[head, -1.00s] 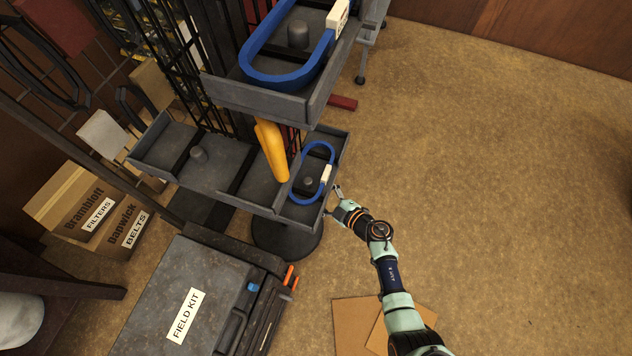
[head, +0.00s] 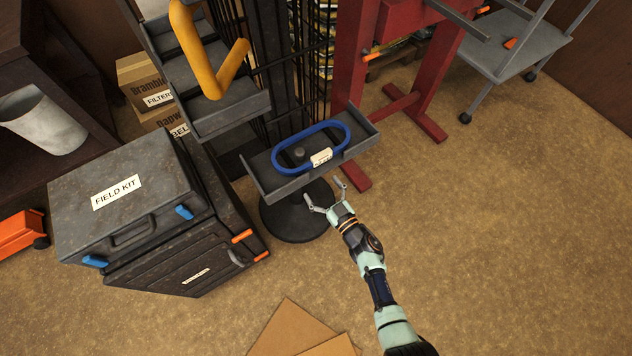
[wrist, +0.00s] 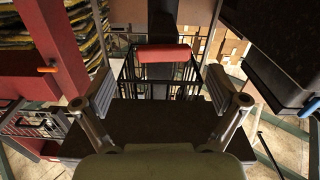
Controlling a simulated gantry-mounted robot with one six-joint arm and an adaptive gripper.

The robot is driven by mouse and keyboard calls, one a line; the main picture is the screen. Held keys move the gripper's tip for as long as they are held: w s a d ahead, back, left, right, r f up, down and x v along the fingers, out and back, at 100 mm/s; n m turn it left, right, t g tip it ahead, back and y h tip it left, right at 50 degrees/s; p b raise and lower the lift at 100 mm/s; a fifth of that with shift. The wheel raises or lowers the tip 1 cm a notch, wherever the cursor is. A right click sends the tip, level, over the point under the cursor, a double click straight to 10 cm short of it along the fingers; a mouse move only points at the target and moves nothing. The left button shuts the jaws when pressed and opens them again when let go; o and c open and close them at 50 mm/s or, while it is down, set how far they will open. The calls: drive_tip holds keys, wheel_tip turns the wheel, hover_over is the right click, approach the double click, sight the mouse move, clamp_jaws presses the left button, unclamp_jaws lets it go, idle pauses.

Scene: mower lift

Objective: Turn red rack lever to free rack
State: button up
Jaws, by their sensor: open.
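The rack is a dark round-based stand with a black wire column and grey trays. In the head view a tray (head: 260,172) at its front holds a blue loop (head: 283,160) with a white tag. My gripper (head: 324,194) is open and empty, just below and in front of that tray's near edge. In the wrist view a red bar-shaped grip (wrist: 162,55), which looks like the red lever, shows beyond my open gripper (wrist: 158,105), between the fingers. The fingers are apart from it. I cannot make out this lever in the head view; the tray may hide it.
A yellow handle (head: 213,75) stands on a higher tray at left. A field kit case (head: 140,195) stands at lower left. A red frame (head: 357,62) with floor legs stands behind the rack. Cardboard (head: 290,328) lies in front.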

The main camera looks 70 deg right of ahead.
drive_tip(key=b+x, duration=0.1)
drive_tip(key=x, duration=0.2)
drive_tip(key=shift+w, duration=0.35)
drive_tip(key=c, duration=1.1)
drive_tip(key=shift+m+p, duration=0.6)
drive_tip(key=shift+p, duration=0.1)
drive_tip(key=shift+c, duration=0.2)
drive_tip(key=o, duration=1.1)
drive_tip(key=shift+o, duration=0.2)
